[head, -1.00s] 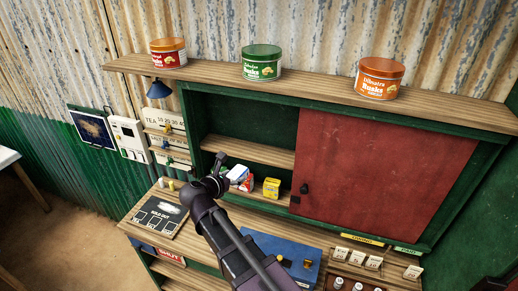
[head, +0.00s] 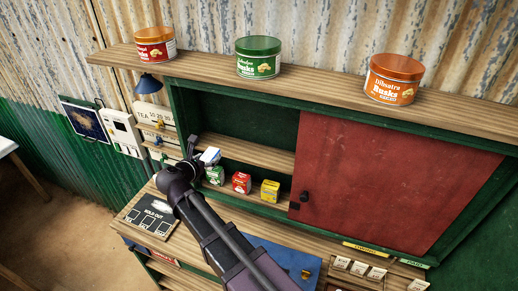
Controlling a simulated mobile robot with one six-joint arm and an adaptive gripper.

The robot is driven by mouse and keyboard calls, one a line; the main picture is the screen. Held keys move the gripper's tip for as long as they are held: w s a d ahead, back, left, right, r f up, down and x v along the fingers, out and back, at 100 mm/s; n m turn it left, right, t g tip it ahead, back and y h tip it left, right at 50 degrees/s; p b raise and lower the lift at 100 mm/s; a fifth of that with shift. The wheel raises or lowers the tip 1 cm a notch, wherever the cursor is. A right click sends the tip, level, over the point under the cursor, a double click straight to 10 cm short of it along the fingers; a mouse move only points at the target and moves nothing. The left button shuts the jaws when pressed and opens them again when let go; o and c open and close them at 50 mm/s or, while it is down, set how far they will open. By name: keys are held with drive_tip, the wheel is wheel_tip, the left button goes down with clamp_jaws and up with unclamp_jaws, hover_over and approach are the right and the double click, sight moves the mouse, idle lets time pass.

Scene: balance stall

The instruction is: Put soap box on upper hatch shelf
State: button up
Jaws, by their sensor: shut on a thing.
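The soap box (head: 211,155), a small white and blue box, is partly hidden by my gripper. My gripper (head: 197,154) is shut on it, with one dark finger showing on its left side. The upper hatch shelf (head: 255,155) is a bare wooden board inside the green hatch, left of the red sliding door. The box overlaps the left end of this shelf in the picture, and I cannot tell whether it touches it.
On the lower hatch board stand a green box (head: 214,175), a red box (head: 241,182) and a yellow box (head: 270,190). The red door (head: 390,180) covers the hatch's right side. Three tins stand on the top board (head: 330,85). A blue case (head: 290,262) lies on the counter.

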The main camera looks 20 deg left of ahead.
drive_tip(key=shift+w+d, duration=0.1)
drive_tip(key=shift+d, duration=0.05)
drive_tip(key=b, duration=0.1)
hover_over(246, 156)
drive_tip(key=s, duration=0.1)
drive_tip(key=shift+a+f, duration=0.3)
drive_tip(key=shift+f, duration=0.4)
drive_tip(key=shift+w+d, duration=0.25)
drive_tip(key=shift+w, duration=0.15)
drive_tip(key=shift+w+d+f+b, duration=0.1)
drive_tip(key=shift+f+b, duration=0.3)
drive_tip(key=shift+b, duration=0.2)
drive_tip(key=shift+f+b, duration=1.4)
drive_tip(key=shift+f, duration=0.15)
drive_tip(key=o, duration=1.1)
